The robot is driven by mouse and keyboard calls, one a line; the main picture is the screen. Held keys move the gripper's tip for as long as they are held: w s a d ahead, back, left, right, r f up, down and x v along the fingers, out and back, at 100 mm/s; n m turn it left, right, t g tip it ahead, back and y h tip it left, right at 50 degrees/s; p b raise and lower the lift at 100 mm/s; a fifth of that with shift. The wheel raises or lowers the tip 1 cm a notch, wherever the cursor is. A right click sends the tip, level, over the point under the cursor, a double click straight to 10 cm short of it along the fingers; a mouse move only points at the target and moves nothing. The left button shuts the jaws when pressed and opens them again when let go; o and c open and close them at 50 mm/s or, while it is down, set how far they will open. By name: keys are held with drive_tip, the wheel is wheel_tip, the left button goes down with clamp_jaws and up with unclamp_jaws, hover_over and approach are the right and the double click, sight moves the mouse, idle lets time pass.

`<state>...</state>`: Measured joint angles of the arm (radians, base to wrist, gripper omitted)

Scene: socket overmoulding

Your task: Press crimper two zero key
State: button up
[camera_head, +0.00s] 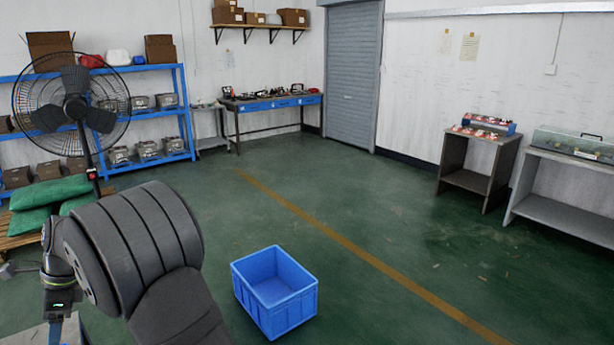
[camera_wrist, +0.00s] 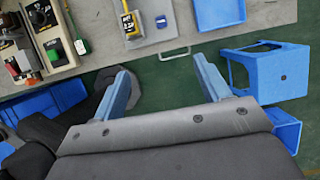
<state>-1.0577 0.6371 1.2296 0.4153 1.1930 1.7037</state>
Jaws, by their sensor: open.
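My gripper (camera_wrist: 166,82) shows in the wrist view with its two blue-grey fingers wide apart and nothing between them. Ahead of it is a grey worktop (camera_wrist: 105,52). A small yellow and black device (camera_wrist: 130,24) stands on a grey plate there, ahead and a little left of the fingers. At the upper left are a dark box with dials (camera_wrist: 42,14) and a control box with red and green parts (camera_wrist: 20,65). The labels are too small to read, so I cannot tell which is the crimper or its zero key. The fingers appear apart from all of these.
In the head view, an empty blue crate (camera_head: 275,290) stands on open green floor, with a fan (camera_head: 75,105) at left and benches (camera_head: 570,195) at right.

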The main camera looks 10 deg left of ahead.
clamp_jaws()
idle(1.4)
